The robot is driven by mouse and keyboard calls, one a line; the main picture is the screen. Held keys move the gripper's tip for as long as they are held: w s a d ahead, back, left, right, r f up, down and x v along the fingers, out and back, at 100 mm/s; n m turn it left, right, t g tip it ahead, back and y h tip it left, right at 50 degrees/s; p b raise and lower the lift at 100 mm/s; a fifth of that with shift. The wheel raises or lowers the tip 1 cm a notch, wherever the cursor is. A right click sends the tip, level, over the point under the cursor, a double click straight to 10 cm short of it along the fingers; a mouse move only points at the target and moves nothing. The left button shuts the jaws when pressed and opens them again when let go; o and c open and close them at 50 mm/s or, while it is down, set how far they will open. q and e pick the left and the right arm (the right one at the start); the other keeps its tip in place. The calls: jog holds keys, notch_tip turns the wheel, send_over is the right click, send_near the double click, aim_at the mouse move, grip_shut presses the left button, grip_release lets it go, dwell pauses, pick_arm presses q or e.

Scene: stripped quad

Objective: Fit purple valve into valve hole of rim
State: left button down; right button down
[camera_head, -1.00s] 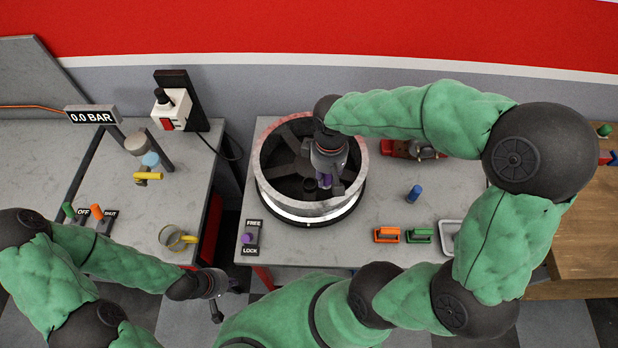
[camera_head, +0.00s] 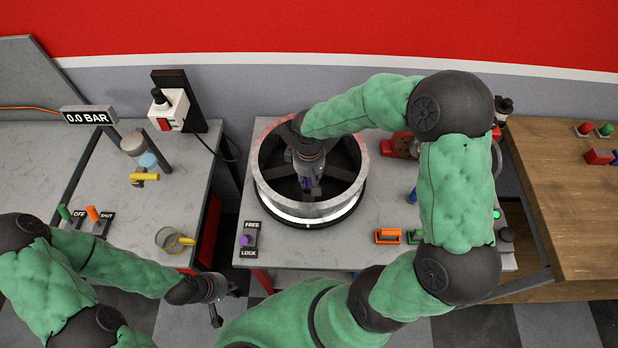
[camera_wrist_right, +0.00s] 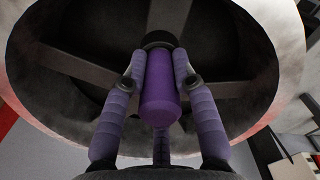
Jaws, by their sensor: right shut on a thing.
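The purple valve (camera_wrist_right: 160,92) is held between the two fingers of my right gripper (camera_wrist_right: 160,80), which is shut on it. In the head view the right gripper (camera_head: 307,180) is inside the rim (camera_head: 268,195), over its front inner part. The valve's dark end points toward the rim's inside in the wrist view. The valve hole cannot be made out, and I cannot tell whether the valve touches the rim. My left gripper (camera_head: 215,295) hangs low in front of the left table, away from the rim; its fingers are too small to judge.
A FREE/LOCK lever (camera_head: 248,240) stands front left of the rim. An orange-handled block (camera_head: 388,236) and a blue peg (camera_head: 412,196) are to its right. The left table holds a gauge post, levers and a yellow-handled ring (camera_head: 172,240). A wooden table (camera_head: 570,200) is at right.

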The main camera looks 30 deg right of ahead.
jog(key=c, duration=2)
grip_release()
jog(key=shift+f, duration=0.2)
jog(key=shift+s+a+f+b, duration=0.15)
jog(key=shift+s+f+b, duration=0.3)
jog(key=shift+b, duration=0.1)
jog(key=o, duration=1)
jog(key=shift+f, duration=0.1)
jog(key=shift+w+f, duration=0.15)
jog(key=shift+w, duration=0.05)
